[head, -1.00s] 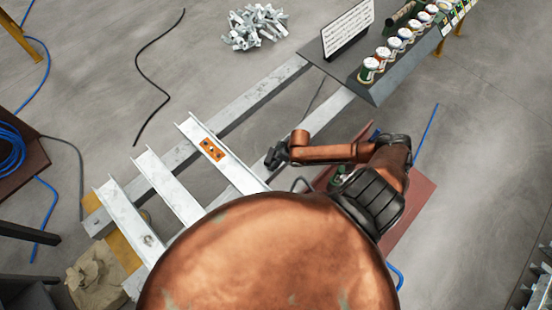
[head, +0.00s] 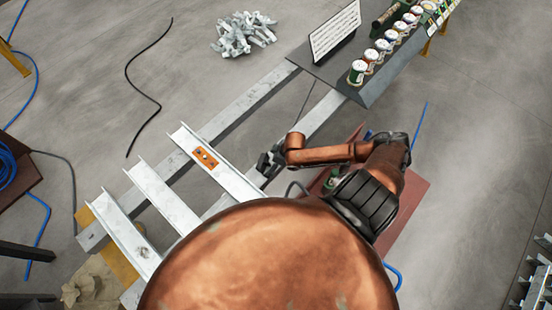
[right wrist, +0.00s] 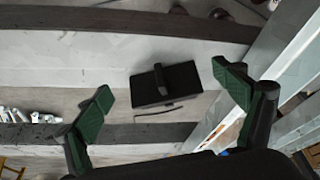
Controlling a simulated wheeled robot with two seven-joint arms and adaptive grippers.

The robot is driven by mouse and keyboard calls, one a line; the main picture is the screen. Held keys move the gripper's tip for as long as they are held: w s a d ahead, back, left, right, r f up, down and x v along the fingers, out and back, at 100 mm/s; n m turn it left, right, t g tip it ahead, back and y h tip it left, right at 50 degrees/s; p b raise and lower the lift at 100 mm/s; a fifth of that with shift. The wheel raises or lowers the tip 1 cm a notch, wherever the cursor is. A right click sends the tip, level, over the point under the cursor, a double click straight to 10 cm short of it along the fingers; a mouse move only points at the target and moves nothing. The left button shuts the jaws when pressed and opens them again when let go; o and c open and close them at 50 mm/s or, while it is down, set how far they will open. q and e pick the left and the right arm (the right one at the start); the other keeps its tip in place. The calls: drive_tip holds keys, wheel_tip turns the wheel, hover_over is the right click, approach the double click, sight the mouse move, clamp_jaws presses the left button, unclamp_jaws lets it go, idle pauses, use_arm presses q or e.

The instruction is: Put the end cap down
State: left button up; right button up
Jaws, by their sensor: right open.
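My right gripper (head: 268,165) is at the lower rail, just right of the channel that carries an orange plate. In the right wrist view its green-padded fingers (right wrist: 166,88) are spread apart. A black square piece with a raised rib, which looks like the end cap (right wrist: 152,91), shows between and beyond the fingertips, with clear space on both sides. It appears against pale and grey bands; whether it rests on them I cannot tell. I cannot make it out in the head view. My left gripper is not in view.
Several channels cross the two long rails (head: 245,98); one bears the orange plate (head: 205,158). A dark shelf (head: 362,92) with a sign and several jars stands at upper right. A pile of metal brackets (head: 243,35) lies on the floor, with a black cable (head: 135,80) left of it.

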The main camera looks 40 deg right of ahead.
drive_tip(key=v, duration=0.9)
drive_tip(key=shift+s+r, duration=0.15)
drive_tip(key=shift+r, duration=0.25)
